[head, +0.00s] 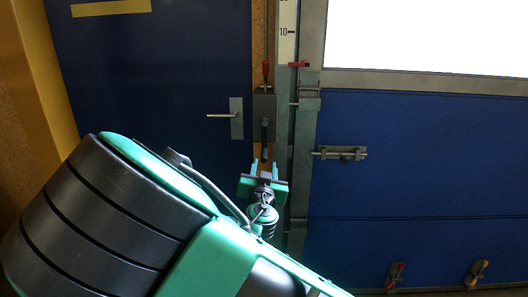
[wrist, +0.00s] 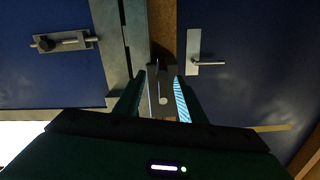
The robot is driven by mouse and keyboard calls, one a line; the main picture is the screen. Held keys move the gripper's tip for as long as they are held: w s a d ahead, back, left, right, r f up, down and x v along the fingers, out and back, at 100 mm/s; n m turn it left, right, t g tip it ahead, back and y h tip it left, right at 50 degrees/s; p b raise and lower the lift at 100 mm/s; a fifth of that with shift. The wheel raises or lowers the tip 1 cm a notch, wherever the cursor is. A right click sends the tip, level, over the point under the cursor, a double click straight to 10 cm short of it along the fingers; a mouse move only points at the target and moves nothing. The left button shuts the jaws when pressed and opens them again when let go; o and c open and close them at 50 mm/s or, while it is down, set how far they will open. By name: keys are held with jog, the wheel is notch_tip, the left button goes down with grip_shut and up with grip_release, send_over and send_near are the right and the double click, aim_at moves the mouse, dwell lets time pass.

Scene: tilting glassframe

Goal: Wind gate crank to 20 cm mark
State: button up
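The gate crank is a dark handle (head: 264,131) on a grey box (head: 264,103) on the post between the blue door and the gate. It hangs downward. In the wrist view the dark crank unit (wrist: 161,76) shows between my fingers, with a pale round end below. My gripper (head: 263,166) is just below the handle in the head view; in the wrist view its fingers (wrist: 160,100) stand apart on either side of the crank. Whether they touch it I cannot tell. The scale strip (head: 288,22) shows a 10 mark, with a red pointer (head: 299,64) below it.
The blue gate (head: 420,150) is at right, with a sliding bolt (head: 340,153) and two red-handled latches near the floor. A blue door (head: 160,70) with a lever handle (head: 222,115) is at left, beside a yellow post (head: 45,70). My arm covers the lower left.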

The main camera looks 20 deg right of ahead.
aim_at(264, 152)
jog(key=shift+w+a+r, duration=0.15)
jog(key=shift+w+a, duration=0.15)
jog(key=shift+w, duration=0.15)
jog(key=x, duration=1)
jog(key=shift+w+d, duration=0.25)
grip_shut()
